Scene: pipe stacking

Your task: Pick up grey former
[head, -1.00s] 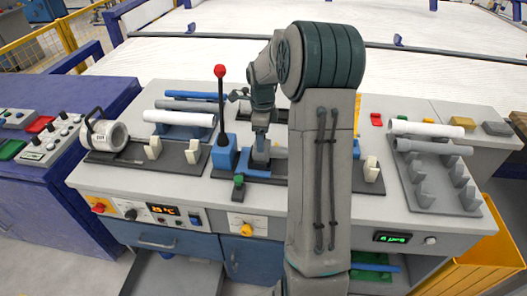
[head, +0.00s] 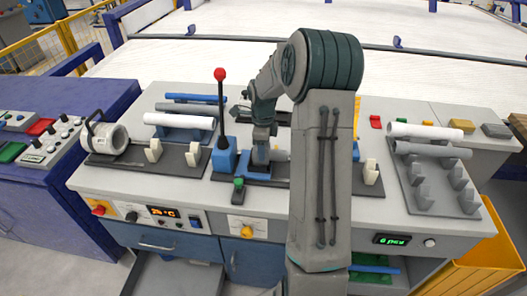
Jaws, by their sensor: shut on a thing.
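My gripper (head: 261,153) points down at the middle of the bench, beside the blue base (head: 224,157) of the red-knobbed lever. A small grey piece (head: 281,155), which looks like the grey former, shows just right of my fingers. The gripper is shut on it. My fingertips are small in the head view, and my own arm hides the piece's right side. A blue block (head: 258,173) lies just below my fingers on the dark plate. I cannot tell whether the former touches the block.
The upright lever (head: 221,105) stands close left of my gripper. White and grey pipes lie on a blue rack (head: 187,134) behind left and on a grey peg rack (head: 437,188) at right. A round clamp (head: 104,135) sits at far left. The bench front (head: 150,190) is mostly clear.

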